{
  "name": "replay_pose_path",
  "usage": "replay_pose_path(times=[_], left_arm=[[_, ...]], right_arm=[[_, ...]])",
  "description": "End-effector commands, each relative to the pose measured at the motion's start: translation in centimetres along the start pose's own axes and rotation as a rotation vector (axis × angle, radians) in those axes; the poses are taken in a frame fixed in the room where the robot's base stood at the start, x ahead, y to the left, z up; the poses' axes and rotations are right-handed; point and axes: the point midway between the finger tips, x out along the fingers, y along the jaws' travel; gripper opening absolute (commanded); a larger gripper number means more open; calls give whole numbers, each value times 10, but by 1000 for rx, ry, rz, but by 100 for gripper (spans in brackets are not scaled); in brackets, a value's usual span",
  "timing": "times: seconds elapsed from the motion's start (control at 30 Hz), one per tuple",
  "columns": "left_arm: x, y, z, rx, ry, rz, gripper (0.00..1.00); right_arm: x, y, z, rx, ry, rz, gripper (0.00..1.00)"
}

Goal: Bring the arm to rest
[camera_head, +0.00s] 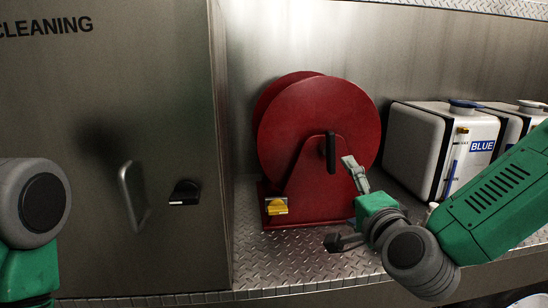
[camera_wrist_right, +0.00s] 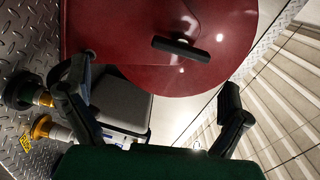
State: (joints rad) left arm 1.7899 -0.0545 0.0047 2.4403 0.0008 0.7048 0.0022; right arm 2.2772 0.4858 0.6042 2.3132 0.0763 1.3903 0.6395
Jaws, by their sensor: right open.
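My right gripper (camera_head: 340,203) is open, its two dark fingers spread wide, in front of the lower right part of the red hose reel (camera_head: 300,120). Nothing is held between the fingers. In the right wrist view the open fingers (camera_wrist_right: 155,85) stand on either side, with the red reel (camera_wrist_right: 215,25) and its black handle (camera_wrist_right: 182,48) beyond them. I cannot tell whether a finger touches the reel. My right arm (camera_head: 495,205) comes in from the right. Part of my left arm shows at the left edge, but its gripper is out of view.
The reel stands on a metal tread-plate shelf (camera_head: 300,270). White tanks (camera_head: 415,145) with blue caps stand to the right.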

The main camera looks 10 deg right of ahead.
Motion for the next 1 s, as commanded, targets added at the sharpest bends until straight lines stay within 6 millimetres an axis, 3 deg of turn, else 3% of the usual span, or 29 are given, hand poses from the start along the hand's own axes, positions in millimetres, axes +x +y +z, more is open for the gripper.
replay_pose_path(times=[0.17, 0.27, 0.4, 0.5, 0.6, 0.7, 0.8, 1.0], left_arm=[[2, 0, 1, 0, -1, 0, 51], [2, 0, 1, 0, -1, 0, 51], [3, 0, 1, 0, -1, 0, 51], [4, 0, 1, 0, -1, 0, 51], [5, 0, 1, 0, -1, 0, 51], [5, 0, 1, 0, -1, 0, 51], [6, 0, 1, 0, -1, 0, 51], [6, 0, 1, 0, -1, 0, 51]], right_arm=[[-25, 111, 38, -248, -174, 227, 100], [-56, 181, 53, -413, -306, 372, 100], [-116, 270, 62, -635, -514, 567, 100], [-169, 326, 58, -786, -681, 701, 100], [-223, 369, 47, -920, -850, 821, 100], [-268, 396, 32, -1021, -997, 914, 100], [-300, 411, 20, -1088, -1104, 975, 100], [-322, 419, 10, -1131, -1181, 1016, 100]])
